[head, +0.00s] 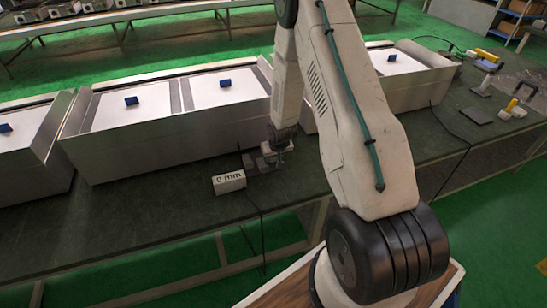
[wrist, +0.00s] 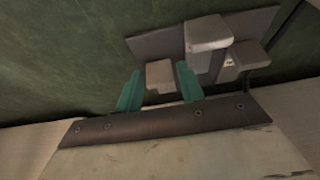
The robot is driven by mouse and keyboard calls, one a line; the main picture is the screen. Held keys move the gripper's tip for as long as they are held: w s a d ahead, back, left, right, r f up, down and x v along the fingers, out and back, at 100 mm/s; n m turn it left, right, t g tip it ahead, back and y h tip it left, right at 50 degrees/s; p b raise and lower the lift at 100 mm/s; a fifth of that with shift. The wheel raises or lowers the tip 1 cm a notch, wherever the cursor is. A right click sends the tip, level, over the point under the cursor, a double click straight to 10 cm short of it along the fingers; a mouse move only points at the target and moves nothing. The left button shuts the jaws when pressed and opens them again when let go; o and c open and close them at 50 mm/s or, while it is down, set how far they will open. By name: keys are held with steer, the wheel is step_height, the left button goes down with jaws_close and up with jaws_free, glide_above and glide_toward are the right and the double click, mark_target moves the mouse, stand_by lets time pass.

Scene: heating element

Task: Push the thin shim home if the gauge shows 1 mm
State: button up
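The gauge (head: 228,181) is a pale box on the dark green bench, left of my gripper, and its face appears to read 0 mm. My gripper (head: 277,150) is low over a small grey fixture (head: 250,163). In the wrist view, my gripper's two teal fingers (wrist: 159,70) are apart. A small light-grey block (wrist: 160,76) shows between the fingertips, with no clear contact. A taller grey block (wrist: 208,38) stands right of it on a flat grey plate (wrist: 160,44). I cannot pick out the thin shim for certain.
Long metal housings with white tops and blue knobs (head: 225,83) line the bench behind the fixture. A dark cable runs by the gauge. Tools with yellow handles (head: 487,56) lie at far right. The bench (head: 110,225) is clear at front left.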

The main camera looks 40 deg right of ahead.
steer(key=shift+r, duration=0.1)
steer(key=v, duration=0.7)
steer(key=shift+s+r, duration=0.2)
steer(key=shift+r, duration=0.05)
steer(key=s+a+r+g, duration=0.2)
steer(key=s+r+g, duration=0.15)
steer(key=s, duration=0.55)
steer(key=s+a+r+n, duration=0.1)
steer(key=s+a+r, duration=0.4)
steer(key=r, duration=0.6)
steer(key=s+a+r+n, duration=0.1)
steer(key=s+a+r, duration=0.5)
steer(key=s+r, duration=0.4)
steer(key=s+a+r+n+y, duration=0.1)
steer(key=s+a+r, duration=0.4)
steer(key=s+r, duration=0.3)
step_height(320, 180, up, 4)
steer(key=shift+a+t, duration=0.25)
steer(key=shift+t, duration=0.1)
